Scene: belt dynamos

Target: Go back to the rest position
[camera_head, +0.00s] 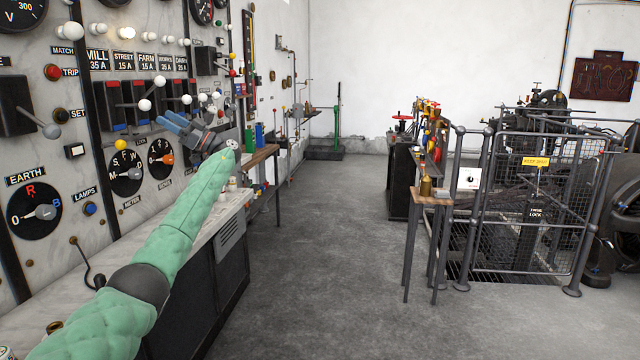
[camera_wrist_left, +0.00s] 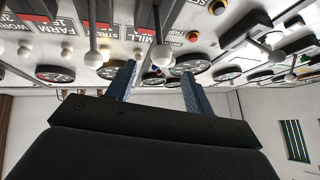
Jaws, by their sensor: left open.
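My left arm, in a green padded sleeve, reaches in from the lower left in the head view. Its gripper (camera_head: 180,130) is open in front of the switch panel (camera_head: 72,200), near the rotary dials and the white-knobbed levers. In the left wrist view the two blue fingers (camera_wrist_left: 157,85) stand apart with nothing between them. My right gripper is not in view.
A grey bench (camera_head: 225,215) runs along the panel below my left arm. A small wooden stand (camera_head: 431,200) with a brass item is at the right, beside a mesh safety cage (camera_head: 535,200) around machinery. The concrete floor (camera_head: 330,260) between is clear.

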